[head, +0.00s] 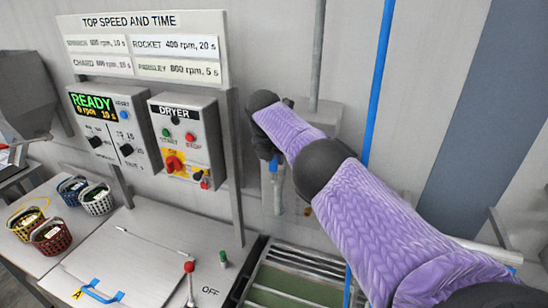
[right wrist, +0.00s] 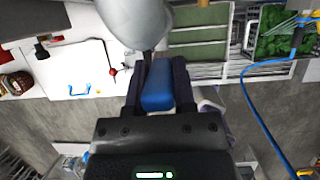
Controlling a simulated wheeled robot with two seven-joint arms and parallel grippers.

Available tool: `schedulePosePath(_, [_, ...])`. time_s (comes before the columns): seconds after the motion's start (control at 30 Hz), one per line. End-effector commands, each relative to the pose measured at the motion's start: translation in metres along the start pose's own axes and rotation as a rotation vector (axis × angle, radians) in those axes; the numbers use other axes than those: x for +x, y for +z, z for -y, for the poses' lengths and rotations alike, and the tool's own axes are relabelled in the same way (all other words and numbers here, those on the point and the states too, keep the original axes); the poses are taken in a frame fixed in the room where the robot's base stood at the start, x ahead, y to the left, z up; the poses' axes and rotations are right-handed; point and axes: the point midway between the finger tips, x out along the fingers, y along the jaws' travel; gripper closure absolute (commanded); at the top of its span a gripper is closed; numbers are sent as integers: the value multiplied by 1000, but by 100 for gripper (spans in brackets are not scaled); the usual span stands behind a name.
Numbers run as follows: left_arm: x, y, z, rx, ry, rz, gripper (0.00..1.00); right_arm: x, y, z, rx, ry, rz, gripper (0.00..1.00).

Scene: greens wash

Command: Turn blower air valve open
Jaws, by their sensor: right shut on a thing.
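The blower air valve shows as a blue handle (right wrist: 157,92) between the two dark fingers of my right gripper (right wrist: 158,80) in the right wrist view. The fingers are shut on it, one on each side. In the head view a small blue piece of the handle (head: 273,165) shows below my right gripper (head: 266,150), by the grey wall pipe. My purple-sleeved right forearm and wrist hide most of the valve there, so its angle is hard to tell. My left gripper is in neither view.
A READY control box (head: 115,125) and a DRYER box (head: 188,140) stand left of my gripper on a metal frame. A red-knobbed lever (head: 189,267) rises from the steel counter below. Coloured baskets (head: 97,199) sit at left. A blue hose (right wrist: 262,110) hangs right.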

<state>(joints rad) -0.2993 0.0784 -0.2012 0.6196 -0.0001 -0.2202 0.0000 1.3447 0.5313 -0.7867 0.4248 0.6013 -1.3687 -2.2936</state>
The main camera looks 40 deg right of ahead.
Motion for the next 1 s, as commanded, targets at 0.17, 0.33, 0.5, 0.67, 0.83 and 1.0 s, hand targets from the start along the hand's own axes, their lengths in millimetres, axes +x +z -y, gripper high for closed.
schedulePosePath(0.17, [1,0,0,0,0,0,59,1,-1,0,-4,-8,-2,100])
schedulePosePath(0.33, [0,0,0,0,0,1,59,1,-1,0,-4,-7,-2,100])
schedulePosePath(0.5, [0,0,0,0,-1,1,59,1,-1,0,-3,-7,-2,47])
schedulePosePath(0.67, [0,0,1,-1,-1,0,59,1,-1,0,-3,-6,-1,32])
schedulePosePath(0.83, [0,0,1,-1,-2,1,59,0,0,0,-2,-5,-1,32])
schedulePosePath(1.0, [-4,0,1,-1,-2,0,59,-9,1,-1,-4,-3,-1,32])
